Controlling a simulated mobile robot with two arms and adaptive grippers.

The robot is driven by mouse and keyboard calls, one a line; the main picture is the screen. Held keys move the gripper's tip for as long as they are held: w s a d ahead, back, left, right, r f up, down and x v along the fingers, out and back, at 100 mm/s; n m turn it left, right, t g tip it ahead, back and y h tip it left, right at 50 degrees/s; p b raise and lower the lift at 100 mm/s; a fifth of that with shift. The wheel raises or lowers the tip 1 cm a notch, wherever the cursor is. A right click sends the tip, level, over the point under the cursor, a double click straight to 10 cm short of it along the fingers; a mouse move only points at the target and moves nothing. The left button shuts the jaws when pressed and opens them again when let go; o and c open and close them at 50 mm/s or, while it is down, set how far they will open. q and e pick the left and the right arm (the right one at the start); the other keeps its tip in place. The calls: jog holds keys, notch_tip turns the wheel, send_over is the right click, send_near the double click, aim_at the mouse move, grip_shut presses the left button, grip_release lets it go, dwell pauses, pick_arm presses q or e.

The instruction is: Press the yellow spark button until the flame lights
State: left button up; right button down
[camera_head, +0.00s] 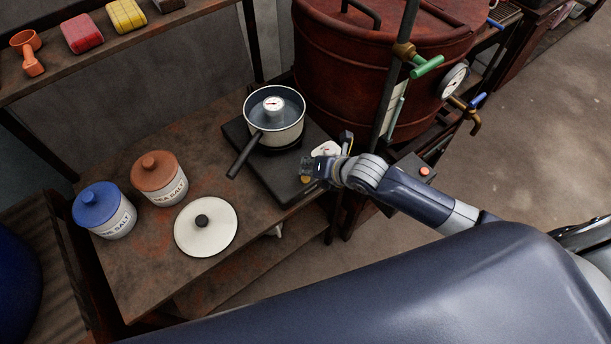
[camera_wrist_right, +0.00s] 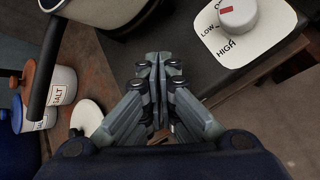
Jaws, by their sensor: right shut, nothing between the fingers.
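The yellow spark button (camera_head: 305,179) is a small round spot on the front edge of the dark burner plate (camera_head: 265,172). My right gripper (camera_head: 312,167) is shut and empty, with its fingertips right by the button; whether they touch it I cannot tell. In the right wrist view the closed fingertips (camera_wrist_right: 158,58) are at the dark burner edge, and the button is hidden. A white pan (camera_head: 288,134) with a dial thermometer stands on the burner. I see no flame under it. My left gripper is out of view.
The white knob plate (camera_wrist_right: 262,30), marked LOW and HIGH, is just beside my fingers. The pan handle (camera_head: 246,155) sticks out toward the front left. A lid (camera_head: 206,240) and two salt jars (camera_head: 159,180) stand left. A red vat (camera_head: 345,70) stands behind.

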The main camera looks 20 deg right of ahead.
jog(key=shift+f, duration=0.25)
jog(key=shift+f, duration=0.5)
dwell(0.8)
jog(key=shift+r, duration=0.15)
jog(key=shift+r+p, duration=0.75)
notch_tip(320, 180, up, 5)
jog(key=p, duration=0.5)
jog(key=shift+a, duration=0.1)
dwell(0.5)
